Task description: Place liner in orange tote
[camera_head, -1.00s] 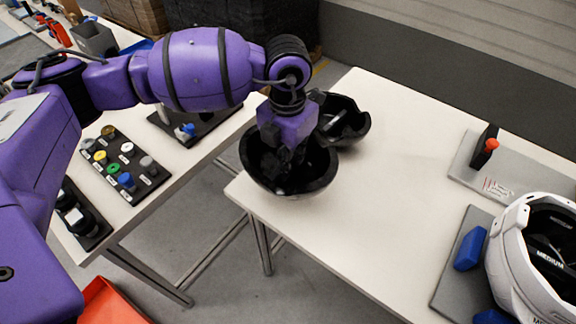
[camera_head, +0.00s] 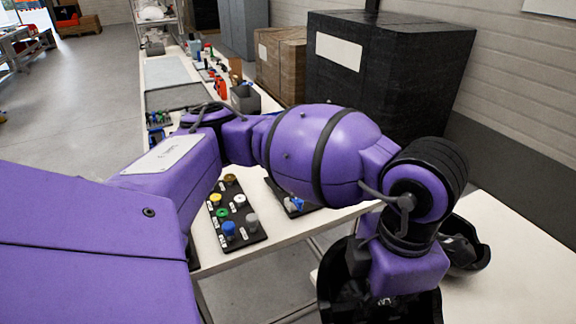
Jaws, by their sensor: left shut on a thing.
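My left gripper (camera_head: 358,294) reaches down into a black bowl-shaped liner (camera_head: 329,284) at the bottom, right of centre. It is shut on the liner; my wrist covers much of the contact, and the frame cuts off the liner's underside. I cannot tell whether the liner touches the table. A second black shell (camera_head: 466,246) lies on the white table (camera_head: 520,270) to the right, partly behind my wrist. My right gripper is not in view. The orange tote does not show clearly in the present view.
A large black-wrapped crate (camera_head: 385,75) stands behind my arm.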

